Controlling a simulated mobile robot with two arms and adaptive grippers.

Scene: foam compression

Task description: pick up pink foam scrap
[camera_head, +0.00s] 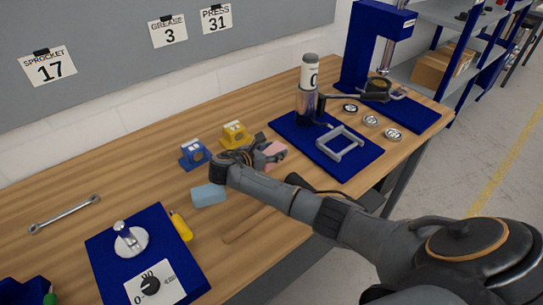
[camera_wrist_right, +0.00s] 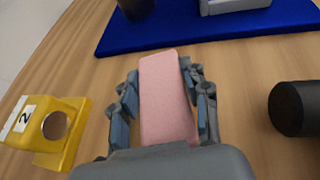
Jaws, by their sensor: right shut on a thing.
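The pink foam scrap (camera_wrist_right: 165,95) is a flat pink block between the two fingers of my right gripper (camera_wrist_right: 163,105) in the right wrist view. The fingers are shut on its two long sides, and its far end sticks out past them. In the head view, my right gripper (camera_head: 262,158) is over the wooden table, and part of the pink foam (camera_head: 275,151) shows beyond it. I cannot tell whether the foam touches the table. My left gripper is not in view.
A yellow block (camera_head: 234,135) and a blue block (camera_head: 194,153) stand left of the gripper. A light blue foam piece (camera_head: 208,195) lies nearer. A blue mat (camera_head: 355,165) with a grey frame is to the right. A black cylinder (camera_wrist_right: 294,108) shows in the wrist view.

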